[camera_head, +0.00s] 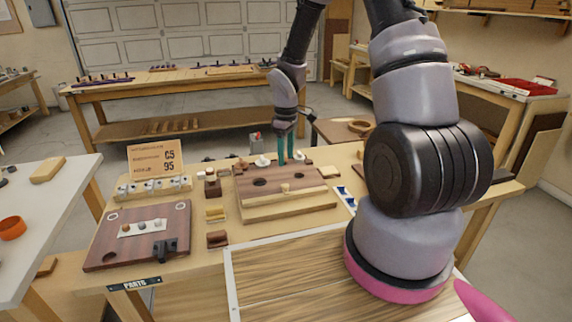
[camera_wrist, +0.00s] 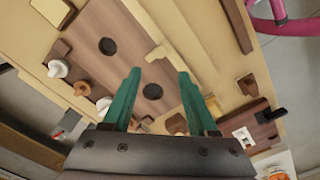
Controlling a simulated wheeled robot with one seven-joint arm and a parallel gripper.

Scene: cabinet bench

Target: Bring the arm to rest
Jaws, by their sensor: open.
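My gripper (camera_head: 286,150) has two green fingers and hangs pointing down over the back part of the wooden bench. Its fingertips are near the far edge of a brown board with dark round holes (camera_head: 262,182). In the wrist view my gripper (camera_wrist: 158,78) shows its fingers spread apart with nothing between them. Below them lies the same holed board (camera_wrist: 128,58). I cannot tell how high the fingertips are above it.
White knobs (camera_wrist: 57,68) stand by the board. A dark red panel (camera_head: 138,235) with a black clip lies at the left, near a small sign (camera_head: 155,158). A white-framed wooden panel (camera_head: 300,275) is in front. Another workbench (camera_head: 180,85) stands behind.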

